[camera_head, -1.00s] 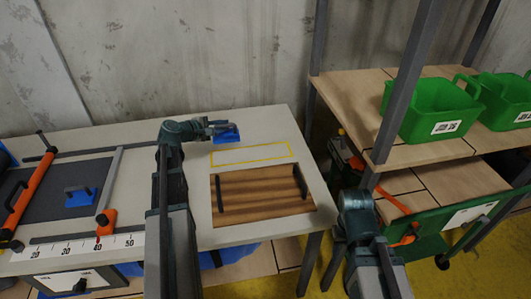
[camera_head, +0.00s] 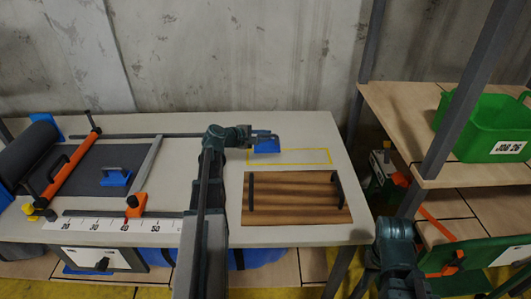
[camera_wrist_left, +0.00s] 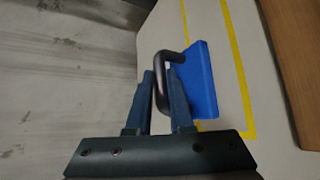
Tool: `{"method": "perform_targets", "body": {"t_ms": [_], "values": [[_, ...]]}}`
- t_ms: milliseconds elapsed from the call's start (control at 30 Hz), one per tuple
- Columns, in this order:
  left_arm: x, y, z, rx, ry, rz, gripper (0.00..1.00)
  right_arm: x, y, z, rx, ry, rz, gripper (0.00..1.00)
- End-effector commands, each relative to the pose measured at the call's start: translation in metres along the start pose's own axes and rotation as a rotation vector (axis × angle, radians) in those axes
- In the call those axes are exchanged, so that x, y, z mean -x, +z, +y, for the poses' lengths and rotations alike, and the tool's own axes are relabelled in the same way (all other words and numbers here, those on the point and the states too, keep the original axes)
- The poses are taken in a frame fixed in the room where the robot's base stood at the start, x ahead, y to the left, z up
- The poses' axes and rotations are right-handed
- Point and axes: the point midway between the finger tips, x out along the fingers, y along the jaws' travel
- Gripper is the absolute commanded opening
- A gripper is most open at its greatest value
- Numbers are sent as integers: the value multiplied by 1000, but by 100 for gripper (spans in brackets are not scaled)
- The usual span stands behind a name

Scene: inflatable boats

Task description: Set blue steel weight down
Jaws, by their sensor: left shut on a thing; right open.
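The blue steel weight (camera_head: 266,146) is a blue block with a dark handle. It is at the left end of a yellow-outlined rectangle (camera_head: 318,150) on the table. My left gripper (camera_head: 258,135) is shut on its handle. In the left wrist view the fingers (camera_wrist_left: 160,95) close around the dark handle, and the blue block (camera_wrist_left: 202,80) lies beside the yellow line; I cannot tell whether it touches the table. A second blue weight (camera_head: 116,178) sits on the dark mat at left. My right gripper is below the frame or hidden; only my right arm shows at lower right.
A wooden board (camera_head: 296,205) with two dark handles lies in front of the yellow outline. A cutting frame with an orange bar (camera_head: 68,172) and a ruler (camera_head: 110,225) fills the left. A shelf with a green bin (camera_head: 485,125) stands at right.

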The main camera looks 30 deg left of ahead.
Motion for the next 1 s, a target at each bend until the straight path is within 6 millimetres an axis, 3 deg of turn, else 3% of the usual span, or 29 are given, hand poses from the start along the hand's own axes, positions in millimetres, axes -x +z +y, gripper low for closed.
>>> {"method": "perform_targets", "body": {"t_ms": [333, 667, 1000], "values": [[-4, -4, -8, 2, 3, -1, 0, -11, -1, -1, 0, 0, 0, 50], [-17, -17, -35, 2, 3, -1, 0, -43, -2, -4, 0, 0, 0, 50], [-17, -17, -35, 2, 3, -1, 0, -43, -2, -4, 0, 0, 0, 50]]}}
